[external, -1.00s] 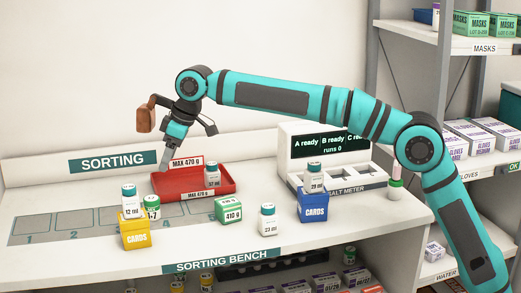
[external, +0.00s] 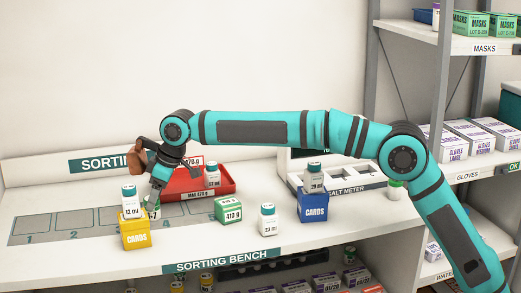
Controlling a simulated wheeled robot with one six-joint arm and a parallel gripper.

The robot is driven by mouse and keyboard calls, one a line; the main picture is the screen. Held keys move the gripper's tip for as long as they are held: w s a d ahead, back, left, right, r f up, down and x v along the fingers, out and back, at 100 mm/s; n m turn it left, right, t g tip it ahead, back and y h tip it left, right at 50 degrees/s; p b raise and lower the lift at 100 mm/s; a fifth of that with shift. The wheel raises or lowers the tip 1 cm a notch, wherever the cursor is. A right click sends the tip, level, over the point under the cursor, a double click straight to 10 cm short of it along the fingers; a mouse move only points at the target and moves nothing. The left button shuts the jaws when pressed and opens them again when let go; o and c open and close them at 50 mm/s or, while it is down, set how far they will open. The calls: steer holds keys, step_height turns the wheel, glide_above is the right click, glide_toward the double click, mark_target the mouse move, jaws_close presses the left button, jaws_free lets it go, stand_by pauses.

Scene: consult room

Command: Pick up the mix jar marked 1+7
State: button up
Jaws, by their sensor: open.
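A small white jar with a green label (external: 154,212) stands on the bench behind the yellow cards box. It is mostly hidden now by my gripper and the box, and its marking is too small to read surely; it may be the 1+7 mix jar. My gripper (external: 157,194) is open, pointing down, with its fingers at the top of this jar. I cannot tell whether they touch it or stand around it.
The yellow cards box (external: 134,234) bears a 12 ml bottle (external: 130,203) close left of my gripper. A red tray (external: 215,190) lies behind. A green 410 g box (external: 229,210), a 23 ml bottle (external: 268,220) and a blue cards box (external: 313,207) stand to the right.

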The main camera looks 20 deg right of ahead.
steer(key=x, duration=0.4)
steer(key=shift+f, duration=0.2)
steer(key=shift+d, duration=0.1)
steer(key=c, duration=1.1)
steer(key=shift+o, duration=0.2)
steer(key=shift+r, duration=0.15)
